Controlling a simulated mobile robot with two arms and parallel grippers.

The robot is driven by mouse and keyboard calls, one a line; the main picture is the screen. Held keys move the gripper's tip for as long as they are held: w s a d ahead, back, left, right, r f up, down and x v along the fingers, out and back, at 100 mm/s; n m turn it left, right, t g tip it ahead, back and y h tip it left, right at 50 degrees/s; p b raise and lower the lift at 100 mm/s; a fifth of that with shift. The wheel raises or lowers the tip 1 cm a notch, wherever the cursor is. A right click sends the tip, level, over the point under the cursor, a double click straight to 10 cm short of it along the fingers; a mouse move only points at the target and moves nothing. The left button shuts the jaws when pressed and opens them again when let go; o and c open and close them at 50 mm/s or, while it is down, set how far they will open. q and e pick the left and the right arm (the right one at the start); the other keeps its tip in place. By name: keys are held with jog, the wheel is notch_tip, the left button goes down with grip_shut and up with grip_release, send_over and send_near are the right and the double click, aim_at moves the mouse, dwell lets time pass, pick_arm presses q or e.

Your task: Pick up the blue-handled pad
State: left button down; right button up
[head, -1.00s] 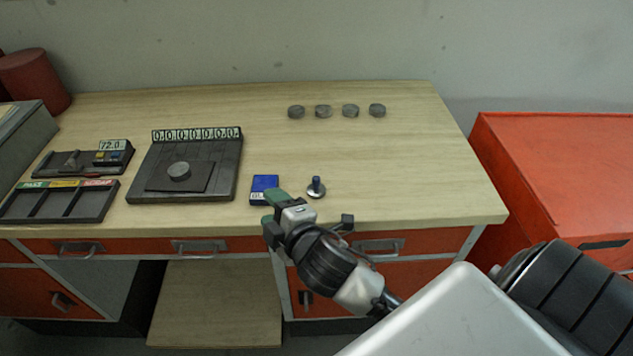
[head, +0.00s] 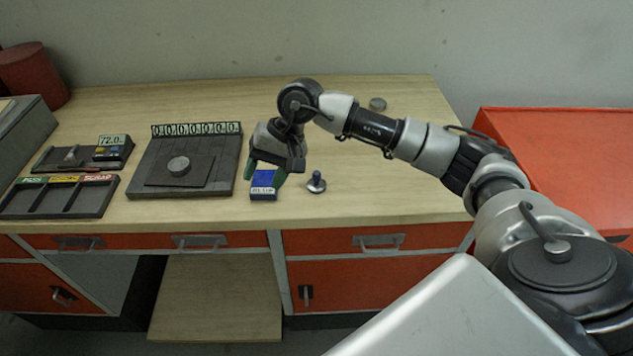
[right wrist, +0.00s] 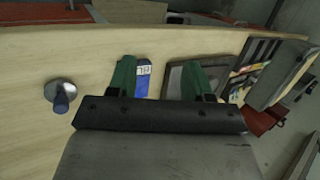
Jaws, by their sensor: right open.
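The blue-handled pad (head: 316,183) stands on the wooden bench near its front edge, a grey disc with an upright blue knob. It also shows at the left of the right wrist view (right wrist: 62,94). My right gripper (head: 264,176) is open and empty, pointing down over the blue box, to the left of the pad. Its green fingers (right wrist: 158,78) are spread in the right wrist view, with the pad outside them. My left gripper is not in view.
A blue labelled box (head: 263,187) lies close beside the pad. A dark scale (head: 189,185) with a grey disc on it and a three-slot tray (head: 60,198) stand to the left. The bench right of the pad is clear.

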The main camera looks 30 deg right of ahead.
jog(key=d+r+n+h, duration=0.25)
jog(key=d+h, duration=0.35)
jog(key=d, duration=0.7)
jog(key=p, duration=0.2)
send_over(317, 172)
jog(key=shift+m+g, duration=0.25)
jog(key=shift+g, duration=0.15)
notch_tip(317, 172, down, 4)
jog(key=shift+s+d+f, duration=0.1)
jog(key=shift+f, duration=0.4)
notch_tip(317, 172, down, 5)
jog(key=shift+r+p, duration=0.1)
jog(key=shift+p, duration=1.1)
jog(key=shift+f, duration=0.3)
grip_shut()
